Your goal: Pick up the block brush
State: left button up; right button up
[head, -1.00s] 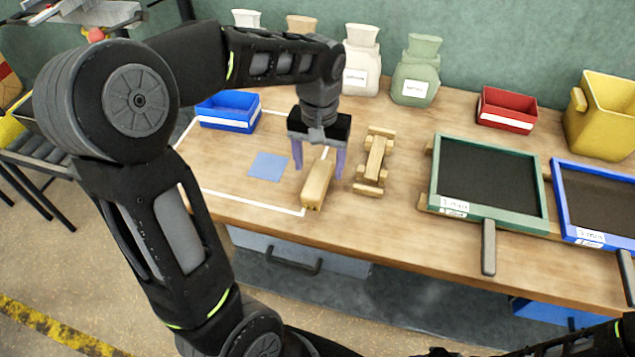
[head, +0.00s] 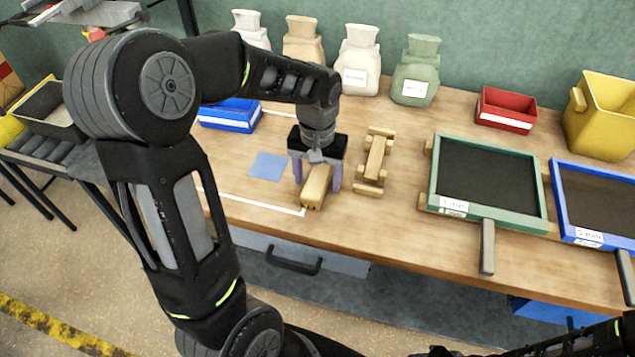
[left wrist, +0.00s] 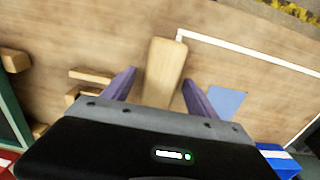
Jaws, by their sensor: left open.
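The block brush (head: 317,186) is a pale wooden block lying on the wooden table, left of a wooden stand. My left gripper (head: 318,186) is open and points down, with its two purple fingers on either side of the brush. The left wrist view shows the brush (left wrist: 164,72) between the fingers of the left gripper (left wrist: 158,86), with a gap on each side. The palm hides the brush's near end there. My right gripper is not seen; only part of a dark arm shows at the lower right.
A wooden stand (head: 375,162) sits close to the right of the brush. A blue square (head: 268,166) and a blue bin (head: 229,115) are to the left. A green-framed sieve (head: 488,178), a red bin (head: 506,110) and sacks (head: 416,72) stand farther right and behind.

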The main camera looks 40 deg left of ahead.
pick_arm(q)
grip_shut()
dwell(0.8)
